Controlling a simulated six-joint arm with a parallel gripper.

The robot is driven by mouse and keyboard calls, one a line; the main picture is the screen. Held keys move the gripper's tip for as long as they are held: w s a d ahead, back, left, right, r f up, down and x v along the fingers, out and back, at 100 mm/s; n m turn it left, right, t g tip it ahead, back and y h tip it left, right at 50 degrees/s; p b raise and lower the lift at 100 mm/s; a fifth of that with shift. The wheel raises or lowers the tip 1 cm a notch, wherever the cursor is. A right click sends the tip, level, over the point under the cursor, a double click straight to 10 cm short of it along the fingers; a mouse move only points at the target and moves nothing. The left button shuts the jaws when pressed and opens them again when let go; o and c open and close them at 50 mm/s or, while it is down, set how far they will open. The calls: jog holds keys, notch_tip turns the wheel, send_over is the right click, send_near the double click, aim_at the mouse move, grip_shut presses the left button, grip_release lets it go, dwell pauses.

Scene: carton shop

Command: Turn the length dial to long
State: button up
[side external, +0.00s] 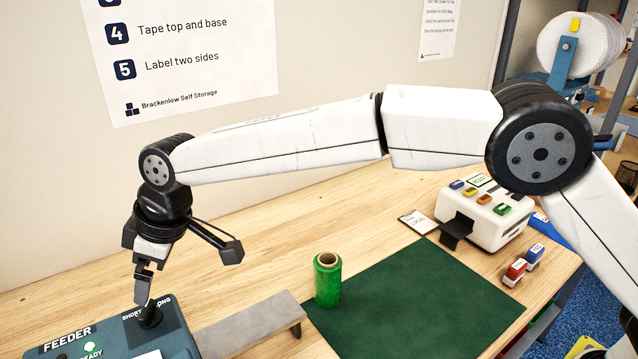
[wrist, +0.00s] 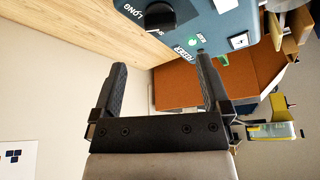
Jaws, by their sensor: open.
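The length dial is a black knob (side external: 151,317) on top of the blue-grey feeder (side external: 70,344), at the bottom left of the side view. SHORT and LONG are printed behind it, partly hidden by my finger and the knob. My gripper (side external: 143,296) points down right at the dial, its tips overlapping the knob in this view. In the wrist view my gripper (wrist: 161,62) is open and empty. The dial (wrist: 158,17) shows beyond the fingertips, near LONG, and is not between the fingers. I cannot tell which word it points to.
A grey metal ramp (side external: 248,322) stands right of the feeder. A white labelled machine (side external: 485,215) and red and blue stamps (side external: 516,270) are farther right. The back of the wooden bench is clear.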

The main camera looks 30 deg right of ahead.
aim_at(145, 308)
jog(key=shift+a+f, duration=0.1)
jog(key=shift+f, duration=0.05)
jog(key=shift+x, duration=3.75)
jog(key=shift+c, duration=0.2)
jog(key=c, duration=1.2)
jog(key=shift+c, duration=0.2)
jog(key=shift+m+t+h, duration=0.4)
jog(key=shift+m, duration=1)
